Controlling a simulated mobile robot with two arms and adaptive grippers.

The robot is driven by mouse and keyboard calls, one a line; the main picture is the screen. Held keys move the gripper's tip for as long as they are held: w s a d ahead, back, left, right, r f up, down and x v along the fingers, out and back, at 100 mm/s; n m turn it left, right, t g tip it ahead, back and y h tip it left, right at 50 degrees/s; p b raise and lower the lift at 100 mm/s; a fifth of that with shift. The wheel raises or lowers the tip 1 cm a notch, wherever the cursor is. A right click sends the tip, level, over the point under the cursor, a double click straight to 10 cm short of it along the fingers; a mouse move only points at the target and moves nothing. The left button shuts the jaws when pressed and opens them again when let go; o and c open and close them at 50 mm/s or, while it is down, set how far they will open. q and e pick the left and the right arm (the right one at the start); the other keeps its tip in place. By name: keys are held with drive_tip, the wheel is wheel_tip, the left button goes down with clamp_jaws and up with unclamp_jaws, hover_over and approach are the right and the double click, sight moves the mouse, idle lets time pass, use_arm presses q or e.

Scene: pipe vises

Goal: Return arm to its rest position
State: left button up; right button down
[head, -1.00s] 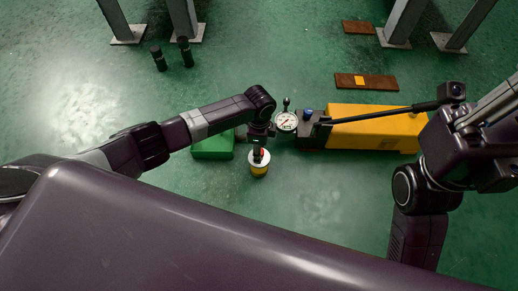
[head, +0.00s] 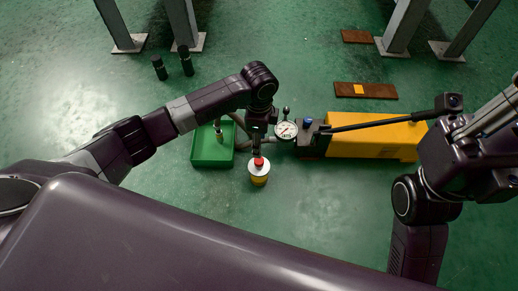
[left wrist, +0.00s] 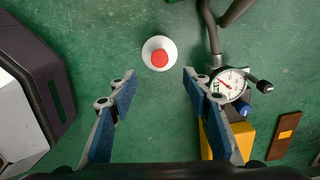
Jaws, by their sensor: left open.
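My left gripper (head: 258,153) is above a small yellow container (head: 259,179) with a white top and a red cap, which stands on the green floor. In the left wrist view my left gripper (left wrist: 159,75) is open, its two blue-padded fingers wide apart with nothing between them. The container's white top and red cap (left wrist: 159,57) show beyond the fingertips, apart from both. My right arm (head: 445,160) is folded at the right side; I do not make out its gripper.
A yellow hydraulic pump (head: 375,139) with a long black handle and a round gauge (head: 286,130) stands close to the right. A green box (head: 212,154) is to the left. Two black cylinders (head: 173,65), brown plates (head: 366,90) and grey legs lie farther back. Floor in front is clear.

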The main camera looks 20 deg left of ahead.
use_arm(q)
drive_tip(key=shift+r, duration=0.55)
